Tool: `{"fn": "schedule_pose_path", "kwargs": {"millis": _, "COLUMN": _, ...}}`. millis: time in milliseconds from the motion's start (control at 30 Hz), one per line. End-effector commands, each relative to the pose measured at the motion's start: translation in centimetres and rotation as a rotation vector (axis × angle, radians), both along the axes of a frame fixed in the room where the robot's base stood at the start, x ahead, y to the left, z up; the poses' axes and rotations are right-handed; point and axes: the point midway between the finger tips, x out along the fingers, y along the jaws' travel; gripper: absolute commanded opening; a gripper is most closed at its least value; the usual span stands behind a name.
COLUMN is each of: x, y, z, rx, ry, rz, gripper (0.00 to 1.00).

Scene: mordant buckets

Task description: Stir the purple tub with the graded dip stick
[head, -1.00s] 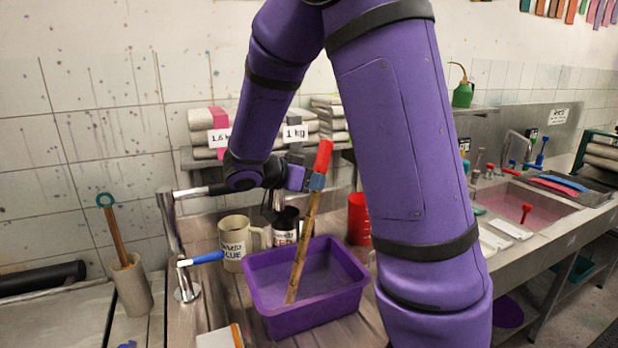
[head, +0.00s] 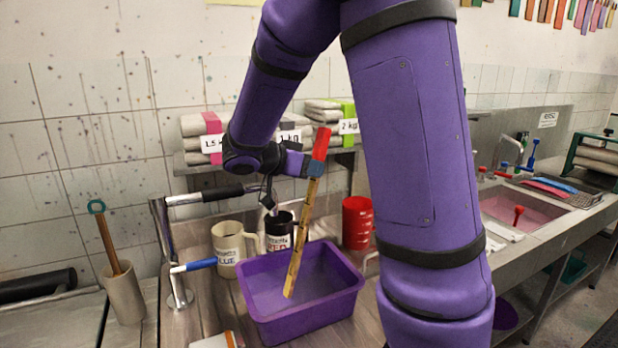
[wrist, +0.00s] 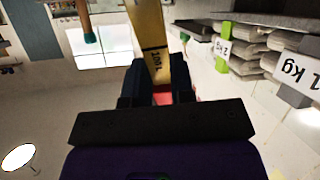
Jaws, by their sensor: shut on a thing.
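The purple tub (head: 312,325) stands on the wooden bench in the head view, with purple liquid inside. The graded dip stick (head: 301,235) is a yellowish wooden stick with dark marks and a red top end. My gripper (head: 316,168) is shut on it near the red end. The stick hangs slightly tilted, its lower end over the inside of the tub. I cannot tell whether its tip touches the liquid. In the wrist view the stick (wrist: 151,35) shows between the fingers, with dark graduations and lettering.
Behind the tub stand a cream mug (head: 229,248), a dark mug (head: 279,232) and a red cup (head: 357,222). A tap with a blue lever (head: 194,265) is close on the left. A holder (head: 124,292) with a teal-ringed stick stands further left. Folded cloth stacks lie on the shelf behind.

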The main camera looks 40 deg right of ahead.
Motion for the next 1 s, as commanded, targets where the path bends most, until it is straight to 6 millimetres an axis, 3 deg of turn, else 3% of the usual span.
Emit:
{"fn": "schedule_pose_path", "kwargs": {"millis": 700, "x": 0.5, "y": -2.2, "z": 5.1, "rx": 0.000, "ry": -0.002, "rz": -0.001, "gripper": 0.00}}
{"fn": "schedule_pose_path", "kwargs": {"millis": 1000, "x": 0.6, "y": -2.6, "z": 6.2, "rx": -0.001, "ry": 0.000, "rz": 0.000, "gripper": 0.00}}
